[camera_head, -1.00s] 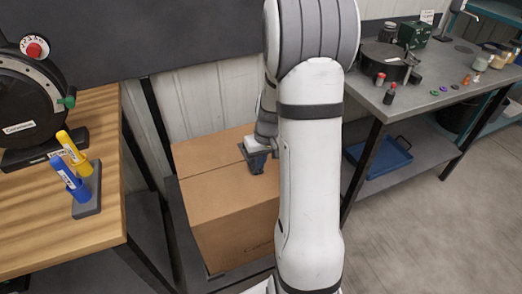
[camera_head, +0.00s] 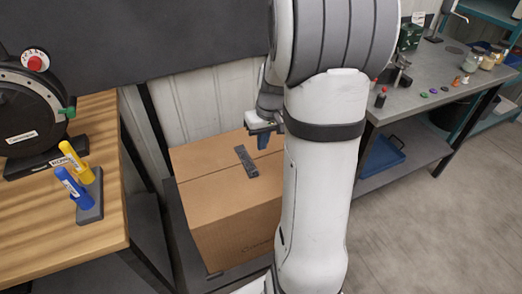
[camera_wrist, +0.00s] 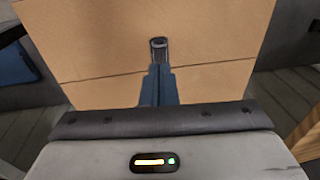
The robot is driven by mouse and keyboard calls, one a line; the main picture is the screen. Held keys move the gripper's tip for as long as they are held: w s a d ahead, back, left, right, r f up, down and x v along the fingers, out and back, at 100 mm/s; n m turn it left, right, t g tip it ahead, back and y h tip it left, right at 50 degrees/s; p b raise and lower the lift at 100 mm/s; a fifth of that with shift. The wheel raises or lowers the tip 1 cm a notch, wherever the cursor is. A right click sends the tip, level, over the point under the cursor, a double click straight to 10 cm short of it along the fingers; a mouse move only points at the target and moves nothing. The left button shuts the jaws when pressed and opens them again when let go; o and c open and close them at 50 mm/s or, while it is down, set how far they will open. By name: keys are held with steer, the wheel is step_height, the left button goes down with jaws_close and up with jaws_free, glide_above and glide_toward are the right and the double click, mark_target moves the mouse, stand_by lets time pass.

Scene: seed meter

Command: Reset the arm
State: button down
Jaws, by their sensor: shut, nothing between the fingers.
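My gripper (camera_head: 263,140) is above the right rear part of a closed cardboard box (camera_head: 215,185) in the head view, partly hidden by my own white arm. Its blue fingers (camera_wrist: 158,75) are together and empty in the wrist view, pointing at the box top. A dark flat strip-like object (camera_head: 246,161) lies on the box top, across its seam. It also shows just beyond the fingertips in the wrist view (camera_wrist: 158,48), apparently apart from them.
A wooden bench (camera_head: 40,225) at left holds a black round device (camera_head: 25,115), with a yellow marker (camera_head: 74,160) and a blue marker (camera_head: 72,188) in a stand. A grey table (camera_head: 445,75) at right carries jars and small items; a blue tray (camera_head: 382,158) sits on its lower shelf.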

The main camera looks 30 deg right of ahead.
steer(key=s+a+r+t+h+p, duration=0.1)
steer(key=s+a+r+p, duration=0.3)
steer(key=s+a+r, duration=0.9)
steer(key=shift+s+a+n+t, duration=0.35)
steer(key=shift+s+a, duration=0.3)
steer(key=shift+s, duration=0.4)
